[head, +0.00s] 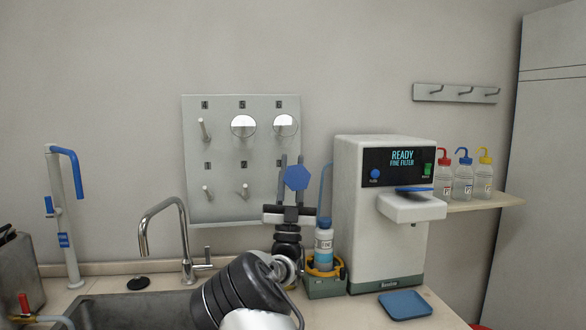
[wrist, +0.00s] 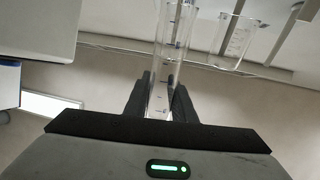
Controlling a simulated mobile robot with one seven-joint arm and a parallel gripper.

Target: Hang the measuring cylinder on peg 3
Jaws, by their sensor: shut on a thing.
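The measuring cylinder shows in the head view as a blue hexagonal foot (head: 296,177) facing the camera. Its clear graduated tube (wrist: 172,45) shows in the wrist view. My gripper (head: 292,160) is shut on it, with a dark finger on each side of the tube. The gripper is in front of the lower right part of the grey peg board (head: 220,134). The lower right peg is hidden behind the gripper and cylinder foot. I cannot tell whether the cylinder touches a peg.
Round glass vessels hang on the upper middle (head: 243,126) and upper right (head: 285,125) pegs. Upper left (head: 204,130), lower left (head: 208,192) and lower middle (head: 244,191) pegs are bare. A wash bottle (head: 324,246) and white filter machine (head: 361,245) stand close right; a faucet (head: 168,208) stands left.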

